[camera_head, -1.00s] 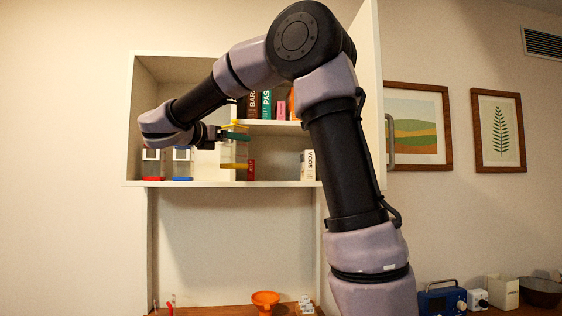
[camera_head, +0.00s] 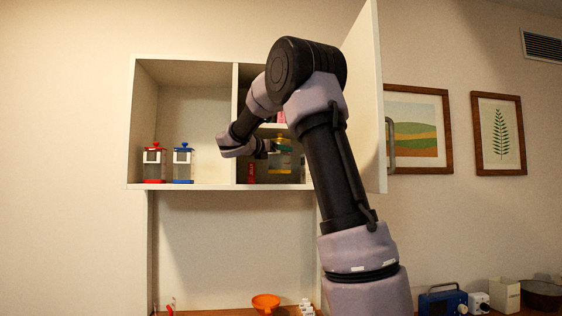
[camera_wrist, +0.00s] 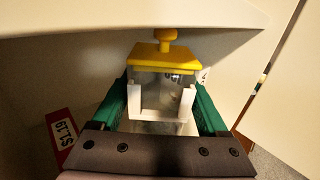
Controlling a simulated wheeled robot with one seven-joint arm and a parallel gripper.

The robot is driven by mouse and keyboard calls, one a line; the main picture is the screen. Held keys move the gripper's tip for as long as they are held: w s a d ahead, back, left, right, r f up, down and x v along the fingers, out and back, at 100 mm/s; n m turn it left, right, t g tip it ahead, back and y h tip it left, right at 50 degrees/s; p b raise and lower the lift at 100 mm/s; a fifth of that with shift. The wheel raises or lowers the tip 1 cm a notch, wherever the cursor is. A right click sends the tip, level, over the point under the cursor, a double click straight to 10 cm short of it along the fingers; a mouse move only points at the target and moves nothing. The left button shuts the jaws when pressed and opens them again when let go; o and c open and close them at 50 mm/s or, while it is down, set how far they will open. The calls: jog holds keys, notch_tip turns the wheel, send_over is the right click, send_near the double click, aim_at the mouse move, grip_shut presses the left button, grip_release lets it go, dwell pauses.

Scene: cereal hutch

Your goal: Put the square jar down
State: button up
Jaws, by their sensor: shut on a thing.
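The square jar (camera_head: 281,160) is clear, with a yellow knobbed lid. My gripper (camera_head: 265,147) is shut on it and holds it upright in the right compartment of the hutch. In the wrist view the jar (camera_wrist: 160,92) stands between my gripper's green fingers (camera_wrist: 160,100), its yellow lid facing the camera top. A shelf edge (camera_wrist: 60,22) passes close above the lid. The jar's base is partly hidden, and I cannot tell whether it touches the compartment floor.
A red-lidded jar (camera_head: 153,163) and a blue-lidded jar (camera_head: 182,163) stand in the left compartment. A divider (camera_head: 235,100) separates the compartments. The open hutch door (camera_head: 369,110) stands at the right.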

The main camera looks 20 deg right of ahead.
aim_at(274, 159)
jog(key=shift+x, duration=0.8)
jog(key=shift+s+a+f, duration=0.1)
jog(key=shift+f, duration=1.65)
jog(key=shift+f, duration=0.1)
jog(key=o, duration=1.4)
jog(key=v, duration=0.7)
jog(key=shift+s+a, duration=0.1)
jog(key=shift+a, duration=0.1)
